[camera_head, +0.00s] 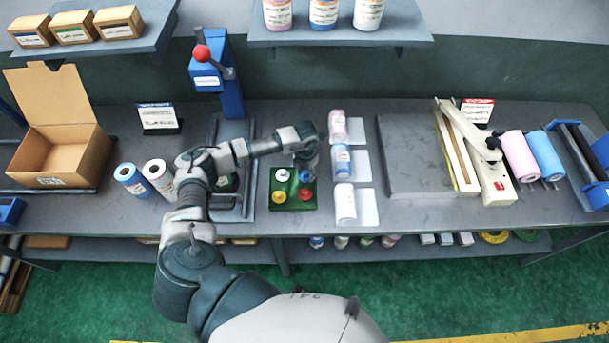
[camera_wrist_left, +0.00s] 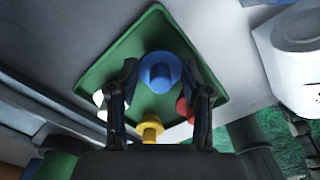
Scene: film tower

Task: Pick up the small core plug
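A green tray (camera_head: 292,187) on the bench holds a white plug (camera_head: 282,175), a blue plug (camera_head: 305,176), a yellow plug (camera_head: 279,197) and a red plug (camera_head: 306,194). I cannot tell for sure which is the small core plug. My left gripper (camera_head: 308,166) hangs over the tray's far right corner, near the blue plug. In the left wrist view my left gripper (camera_wrist_left: 161,85) is open, its fingers on either side of the blue plug (camera_wrist_left: 159,72), with no clear contact. The yellow plug (camera_wrist_left: 150,129) shows below; the white and red plugs are partly hidden by the fingers. My right gripper is out of view.
A blue lever press (camera_head: 228,85) stands behind. A grey slab (camera_head: 412,155) and a sealer (camera_head: 480,150) lie at right.

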